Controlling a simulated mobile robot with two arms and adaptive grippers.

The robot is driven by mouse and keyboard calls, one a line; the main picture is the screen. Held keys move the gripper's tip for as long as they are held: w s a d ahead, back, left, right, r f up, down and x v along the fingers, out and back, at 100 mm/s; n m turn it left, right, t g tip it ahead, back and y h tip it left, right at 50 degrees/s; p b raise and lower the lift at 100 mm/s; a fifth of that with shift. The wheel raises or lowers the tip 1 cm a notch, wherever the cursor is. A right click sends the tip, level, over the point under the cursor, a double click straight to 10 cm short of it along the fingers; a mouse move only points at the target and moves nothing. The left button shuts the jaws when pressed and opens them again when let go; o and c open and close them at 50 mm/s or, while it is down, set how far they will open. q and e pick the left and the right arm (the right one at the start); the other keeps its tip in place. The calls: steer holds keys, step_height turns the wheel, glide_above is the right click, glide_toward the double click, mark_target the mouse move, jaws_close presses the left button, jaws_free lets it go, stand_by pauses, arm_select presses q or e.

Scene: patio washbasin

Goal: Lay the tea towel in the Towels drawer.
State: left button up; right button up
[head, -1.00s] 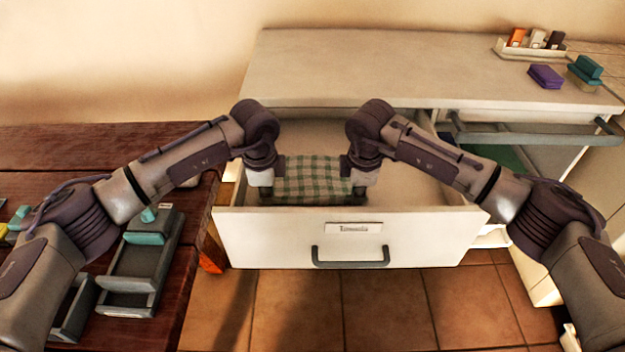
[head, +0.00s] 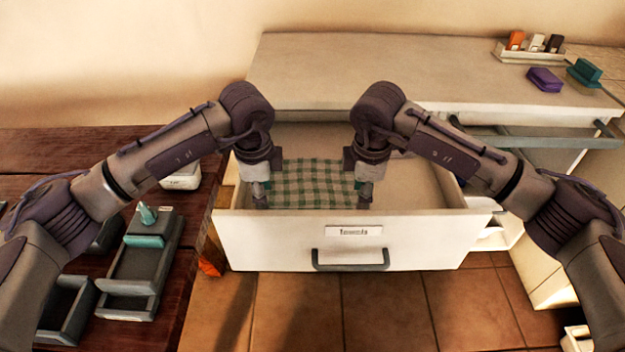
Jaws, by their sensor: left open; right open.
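The tea towel (head: 312,183), green and white checked, lies flat inside the open Towels drawer (head: 435,236), toward its left half. The drawer is white, with a label and a dark handle on its front. My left gripper (head: 261,197) is open at the towel's left edge. My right gripper (head: 364,197) is open at the towel's right edge. Both fingertips are low in the drawer, just behind its front panel. I cannot tell whether they touch the towel.
The white counter (head: 340,75) overhangs the back of the drawer. A dark red wooden table (head: 190,285) with grey trays (head: 130,284) is at the left. The drawer's right part is bare.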

arm_select(q)
steer(key=shift+s+r, duration=0.7)
steer(key=shift+r, duration=0.15)
steer(key=shift+s+r, duration=0.65)
steer(key=shift+r, duration=0.2)
arm_select(e)
steer(key=shift+s+r, duration=0.7)
steer(key=shift+r, duration=0.15)
steer(key=shift+s+r, duration=0.65)
steer(key=shift+r, duration=0.2)
